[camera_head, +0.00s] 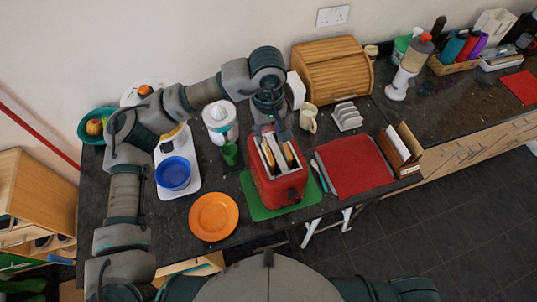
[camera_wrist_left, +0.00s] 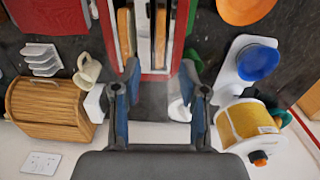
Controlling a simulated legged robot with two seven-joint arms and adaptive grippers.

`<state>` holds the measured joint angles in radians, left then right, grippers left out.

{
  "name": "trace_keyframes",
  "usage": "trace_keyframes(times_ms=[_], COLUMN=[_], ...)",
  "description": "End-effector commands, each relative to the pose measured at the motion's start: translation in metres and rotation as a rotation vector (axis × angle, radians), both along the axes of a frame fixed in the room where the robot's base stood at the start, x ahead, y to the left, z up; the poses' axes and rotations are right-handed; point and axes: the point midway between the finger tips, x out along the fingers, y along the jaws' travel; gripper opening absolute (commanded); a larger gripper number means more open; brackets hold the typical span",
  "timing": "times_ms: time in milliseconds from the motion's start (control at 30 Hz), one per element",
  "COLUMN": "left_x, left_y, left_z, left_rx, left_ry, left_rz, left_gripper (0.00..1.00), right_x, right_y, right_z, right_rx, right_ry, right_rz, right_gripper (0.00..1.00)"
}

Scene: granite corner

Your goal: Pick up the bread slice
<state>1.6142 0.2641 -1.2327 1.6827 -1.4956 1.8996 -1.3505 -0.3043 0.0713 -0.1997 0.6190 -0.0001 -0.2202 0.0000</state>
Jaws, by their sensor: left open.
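A red toaster (camera_head: 286,192) stands on a green mat (camera_head: 250,204) on the dark counter. Two bread slices stand upright in its slots, a left one (camera_head: 268,155) and a right one (camera_head: 288,154). In the left wrist view the toaster (camera_wrist_left: 94,12) is at the top, with the slices (camera_wrist_left: 125,33) and (camera_wrist_left: 160,36) showing as brown strips. My left gripper (camera_head: 273,127) is open and empty over the toaster's back end. In the wrist view its fingertips (camera_wrist_left: 160,72) are apart, just short of the slots. My right gripper is not in view.
An orange plate (camera_head: 214,217) and a blue bowl (camera_head: 173,173) are left of the toaster. A red mat (camera_head: 351,166) lies to the right. A wooden bread box (camera_head: 331,70), mug (camera_head: 308,118) and toast rack (camera_head: 347,116) stand behind. A green cup (camera_head: 230,154) is close to the toaster's left.

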Motion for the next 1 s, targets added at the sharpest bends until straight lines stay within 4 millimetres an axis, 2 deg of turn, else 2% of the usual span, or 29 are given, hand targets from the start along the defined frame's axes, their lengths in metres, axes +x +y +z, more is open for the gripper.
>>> trace_keyframes(times_ms=[100, 200, 467, 700, 1000], left_x=[0.000, 0.000, 0.004, 0.011, 0.011], left_y=[0.000, 0.001, 0.002, 0.001, 0.001], left_z=[-0.025, -0.040, -0.062, -0.097, -0.103], left_rx=[0.000, -0.001, -0.001, -0.002, -0.003], left_ry=[0.003, 0.002, 0.004, 0.002, -0.001], left_rz=[0.000, 0.001, 0.002, 0.000, 0.000], left_gripper=[0.43, 0.43, 0.43, 0.43, 0.43], right_x=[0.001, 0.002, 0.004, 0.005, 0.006], right_y=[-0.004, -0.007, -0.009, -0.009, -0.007], right_z=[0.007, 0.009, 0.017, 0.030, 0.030], right_rx=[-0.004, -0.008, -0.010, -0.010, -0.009], right_ry=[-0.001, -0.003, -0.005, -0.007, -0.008], right_rz=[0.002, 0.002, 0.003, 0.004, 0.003], right_gripper=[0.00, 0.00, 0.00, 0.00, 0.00])
